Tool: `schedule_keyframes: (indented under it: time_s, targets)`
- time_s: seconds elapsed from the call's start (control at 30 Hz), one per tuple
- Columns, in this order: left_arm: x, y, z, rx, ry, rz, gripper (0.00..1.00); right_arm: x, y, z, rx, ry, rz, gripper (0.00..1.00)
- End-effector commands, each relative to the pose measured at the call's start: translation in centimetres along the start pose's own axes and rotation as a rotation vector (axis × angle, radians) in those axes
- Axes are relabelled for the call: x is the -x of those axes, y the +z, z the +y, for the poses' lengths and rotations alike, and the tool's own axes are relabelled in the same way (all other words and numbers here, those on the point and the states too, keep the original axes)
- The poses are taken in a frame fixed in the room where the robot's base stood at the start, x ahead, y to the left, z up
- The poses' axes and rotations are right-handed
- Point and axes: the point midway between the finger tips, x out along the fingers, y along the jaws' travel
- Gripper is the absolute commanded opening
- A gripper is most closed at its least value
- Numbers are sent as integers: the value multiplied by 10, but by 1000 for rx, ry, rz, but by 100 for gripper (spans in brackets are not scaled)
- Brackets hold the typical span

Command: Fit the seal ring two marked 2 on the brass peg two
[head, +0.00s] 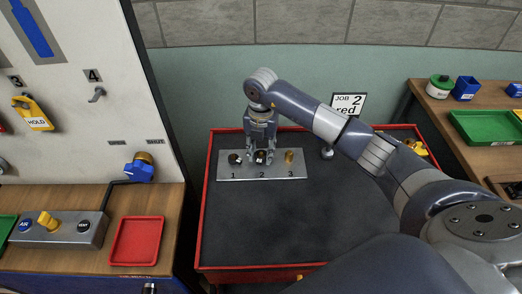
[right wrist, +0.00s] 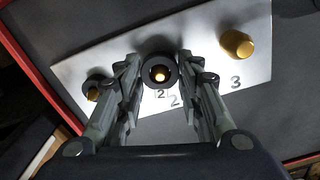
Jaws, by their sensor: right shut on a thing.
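Seal ring two (right wrist: 147,77) is black with a small 2 tag and sits between the fingers of my right gripper (right wrist: 159,68), which is shut on it. Brass peg two (right wrist: 160,74) shows through the ring's hole, above the plate's printed 2. How far down the peg the ring is, I cannot tell. In the head view my right gripper (head: 260,152) points down at the middle of the metal plate (head: 294,171), with the dark ring (head: 260,157) at its fingertips. My left gripper is out of view.
A dark ring (right wrist: 92,86) is around the peg at 1. The brass peg at 3 (right wrist: 238,44) is bare. The plate lies on a dark red-edged table top (head: 300,222), clear in front. A "JOB 2 red" sign (head: 348,104) stands behind.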

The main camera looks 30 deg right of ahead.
Motion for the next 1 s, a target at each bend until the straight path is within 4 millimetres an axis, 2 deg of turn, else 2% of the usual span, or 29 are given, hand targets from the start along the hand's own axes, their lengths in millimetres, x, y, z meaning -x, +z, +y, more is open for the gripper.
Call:
schedule_keyframes:
  time_s: [0.7,0.73,0.8,0.83,1.0]
  targets:
    - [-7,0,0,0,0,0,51,-10,0,0,0,0,0,21]
    - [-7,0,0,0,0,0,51,-10,0,0,0,0,0,38]
    - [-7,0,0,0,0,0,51,-10,0,0,0,0,0,54]
    - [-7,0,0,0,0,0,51,-10,0,0,0,0,0,57]
    - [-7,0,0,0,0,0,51,-10,0,0,0,0,0,57]
